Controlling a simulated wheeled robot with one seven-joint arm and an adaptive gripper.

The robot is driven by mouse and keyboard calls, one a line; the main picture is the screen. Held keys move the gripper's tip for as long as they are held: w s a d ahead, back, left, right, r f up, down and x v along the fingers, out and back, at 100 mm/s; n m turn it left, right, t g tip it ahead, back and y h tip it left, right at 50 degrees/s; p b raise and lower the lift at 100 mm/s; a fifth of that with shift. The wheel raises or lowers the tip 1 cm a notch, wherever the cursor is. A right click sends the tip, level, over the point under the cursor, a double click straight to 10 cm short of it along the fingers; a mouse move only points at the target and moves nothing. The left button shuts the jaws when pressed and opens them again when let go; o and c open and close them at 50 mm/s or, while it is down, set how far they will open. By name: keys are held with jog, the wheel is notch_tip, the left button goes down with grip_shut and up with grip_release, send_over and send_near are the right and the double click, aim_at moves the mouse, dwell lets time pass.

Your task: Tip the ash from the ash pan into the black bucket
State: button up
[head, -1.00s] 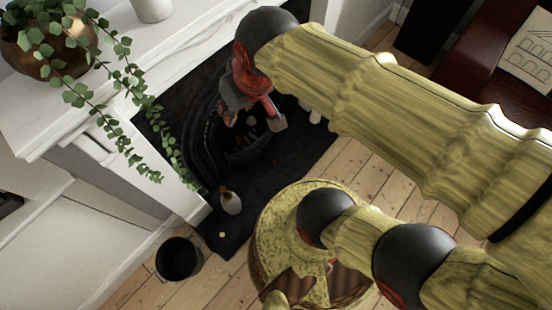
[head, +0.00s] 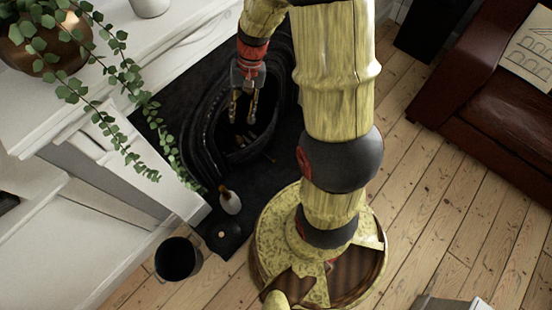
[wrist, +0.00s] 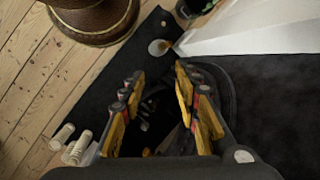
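The black bucket (head: 178,259) stands upright on the floorboards at the lower left of the head view, beside the dark hearth's near corner. My gripper (head: 243,112) points down over the dark fireplace recess, its two fingers apart with nothing visible between them. In the wrist view my gripper (wrist: 165,100) also shows open, with yellow-sided fingers above dark, shadowed shapes. I cannot pick out the ash pan for certain; the recess (head: 262,155) below the fingers is very dark, with a few small pale and brown bits in it.
The white mantel (head: 110,75) with a trailing plant (head: 75,60) is at the left. A brown leather sofa (head: 490,105) stands at the right.

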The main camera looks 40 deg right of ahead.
jog(key=w+d+f+m+t+y, duration=0.1)
jog(key=w+d+f+m+t, duration=0.25)
jog(key=f, duration=0.95)
jog(key=w+d+f+m+y+b, duration=0.1)
jog(key=w+d+f+m+y, duration=0.3)
jog(key=f, duration=0.9)
jog(key=w+d+f+m+t+h, duration=0.15)
jog(key=w+f+m, duration=0.4)
jog(key=f, duration=0.75)
jog(key=s+d+f+m+t+h, duration=0.1)
jog(key=s+d+f+m+h, duration=0.1)
jog(key=f, duration=0.8)
jog(key=s+d+f+m+t+h, duration=0.2)
jog(key=f+m, duration=0.5)
jog(key=f, duration=0.4)
jog(key=s+d+f+m+t+h, duration=0.1)
jog(key=d+f+m, duration=0.4)
jog(key=f, duration=0.6)
jog(key=shift+s+d+t+h+b, duration=0.4)
jog(key=shift+s+h, duration=0.25)
jog(key=shift+s, duration=0.6)
jog(key=shift+f, duration=0.1)
